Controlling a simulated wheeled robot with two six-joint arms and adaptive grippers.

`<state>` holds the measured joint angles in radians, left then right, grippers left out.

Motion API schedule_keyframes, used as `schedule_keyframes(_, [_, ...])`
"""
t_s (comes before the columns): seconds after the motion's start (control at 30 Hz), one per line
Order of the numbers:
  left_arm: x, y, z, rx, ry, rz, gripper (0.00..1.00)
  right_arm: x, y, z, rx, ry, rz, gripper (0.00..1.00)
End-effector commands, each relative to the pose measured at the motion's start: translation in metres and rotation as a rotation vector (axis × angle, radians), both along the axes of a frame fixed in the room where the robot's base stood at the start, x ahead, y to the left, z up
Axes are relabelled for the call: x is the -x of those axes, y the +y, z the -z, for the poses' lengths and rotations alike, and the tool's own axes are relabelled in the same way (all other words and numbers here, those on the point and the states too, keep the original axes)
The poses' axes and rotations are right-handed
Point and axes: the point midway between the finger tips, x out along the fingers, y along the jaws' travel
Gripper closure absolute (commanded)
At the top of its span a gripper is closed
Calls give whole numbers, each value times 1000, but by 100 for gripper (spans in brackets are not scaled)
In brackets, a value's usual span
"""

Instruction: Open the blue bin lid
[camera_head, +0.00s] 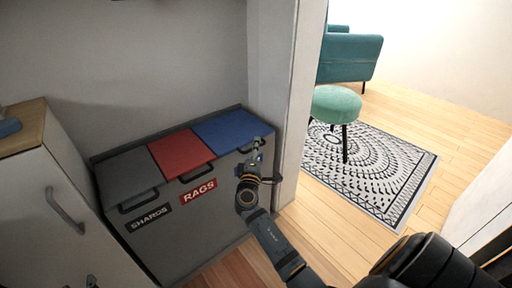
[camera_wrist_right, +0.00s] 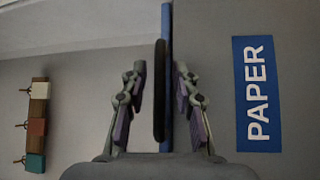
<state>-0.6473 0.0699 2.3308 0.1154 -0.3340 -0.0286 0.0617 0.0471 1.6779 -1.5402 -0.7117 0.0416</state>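The blue lid (camera_head: 228,129) lies flat and closed at the right end of the grey bin cabinet (camera_head: 185,232). In the right wrist view the lid's blue edge (camera_wrist_right: 167,40) is a thin upright strip, with the dark handle (camera_wrist_right: 159,90) along it. My right gripper (camera_head: 257,152) is at the front edge of the blue lid and hides its handle in the head view. In the wrist view its fingers (camera_wrist_right: 158,100) are apart, one on each side of the handle, with a visible gap on the left. My left gripper is not in view.
A red lid (camera_head: 180,153) and a grey lid (camera_head: 127,175) lie closed to the left. A white wall edge (camera_head: 296,100) stands close to the right of my gripper. A wooden-topped cabinet (camera_head: 62,205) stands at left. A stool (camera_head: 337,104) and rug (camera_head: 385,170) are beyond the opening.

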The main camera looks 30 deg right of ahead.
Motion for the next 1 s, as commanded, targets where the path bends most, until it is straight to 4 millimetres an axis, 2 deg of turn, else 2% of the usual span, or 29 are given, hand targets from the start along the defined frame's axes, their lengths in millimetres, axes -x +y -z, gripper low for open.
schedule_keyframes(0.03, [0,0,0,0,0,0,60,0,0,0,0,0,0,81])
schedule_keyframes(0.17, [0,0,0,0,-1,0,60,0,0,0,0,0,0,99])
schedule_keyframes(0.2, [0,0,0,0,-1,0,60,0,0,0,0,0,0,100])
schedule_keyframes(0.73, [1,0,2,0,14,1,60,0,0,-1,-1,2,0,100])
schedule_keyframes(0.77, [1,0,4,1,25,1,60,0,0,-1,0,3,0,100])
schedule_keyframes(1.0, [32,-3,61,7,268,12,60,0,0,-5,0,15,0,100])
